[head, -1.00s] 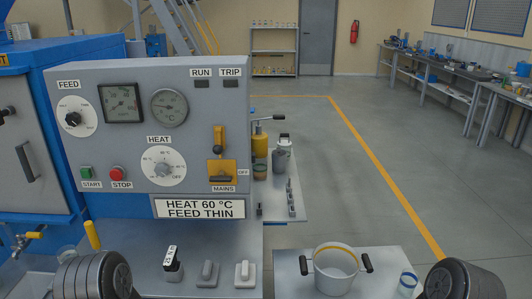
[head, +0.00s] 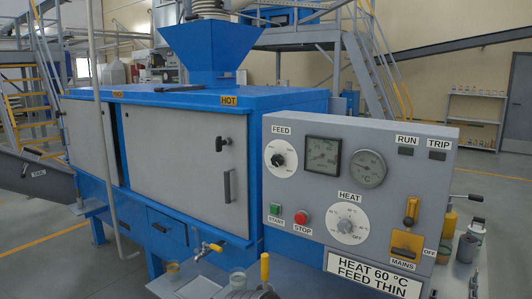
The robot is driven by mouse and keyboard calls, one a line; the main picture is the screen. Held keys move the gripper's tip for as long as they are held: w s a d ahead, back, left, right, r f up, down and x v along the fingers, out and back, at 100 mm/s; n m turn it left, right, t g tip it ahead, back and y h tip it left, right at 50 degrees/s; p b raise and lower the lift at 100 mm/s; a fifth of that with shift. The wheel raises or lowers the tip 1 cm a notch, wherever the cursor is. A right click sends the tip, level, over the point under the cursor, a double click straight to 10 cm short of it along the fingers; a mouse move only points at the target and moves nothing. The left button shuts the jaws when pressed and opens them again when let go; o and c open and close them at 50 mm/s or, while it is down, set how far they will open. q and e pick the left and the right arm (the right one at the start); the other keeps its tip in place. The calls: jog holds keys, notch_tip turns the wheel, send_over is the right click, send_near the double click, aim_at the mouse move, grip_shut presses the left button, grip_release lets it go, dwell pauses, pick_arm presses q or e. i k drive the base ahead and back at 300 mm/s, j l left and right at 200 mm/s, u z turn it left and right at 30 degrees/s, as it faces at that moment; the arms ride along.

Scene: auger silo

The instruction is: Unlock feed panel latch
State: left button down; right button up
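The large grey panel (head: 170,165) on the front of the blue machine is closed flush in its frame. It has a black vertical handle (head: 227,186) near its right edge. A small dark knob-like fitting (head: 224,141), perhaps the latch, sits above the handle; its exact position is too small to tell. The control box (head: 300,215) with the FEED dial (head: 281,154) stands to the right of the panel. Neither of my grippers shows in the head view.
A brass tap (head: 207,248) juts out below the panel, with small cups beneath it. A yellow-handled lever (head: 265,266) stands at the bottom centre. A thin grey vertical pole (head: 97,130) crosses the machine's left part. A blue hopper (head: 205,55) sits on top.

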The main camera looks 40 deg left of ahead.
aim_at(218, 142)
jog(key=u, duration=1.55)
jog(key=j+z, duration=0.1)
jog(key=z, duration=0.85)
jog(key=j+z, duration=0.4)
jog(key=j, duration=0.15)
jog(key=j+z, duration=0.35)
jog(key=j, duration=0.2)
jog(key=j+z, duration=0.4)
jog(key=j, duration=0.15)
jog(key=k+j, duration=0.1)
jog(key=j, duration=0.2)
jog(key=k+j, duration=0.1)
jog(key=j, duration=0.25)
jog(key=k+j, duration=0.1)
jog(key=j, duration=0.2)
jog(key=k+j, duration=0.1)
jog(key=j, duration=0.2)
jog(key=j+z, duration=0.05)
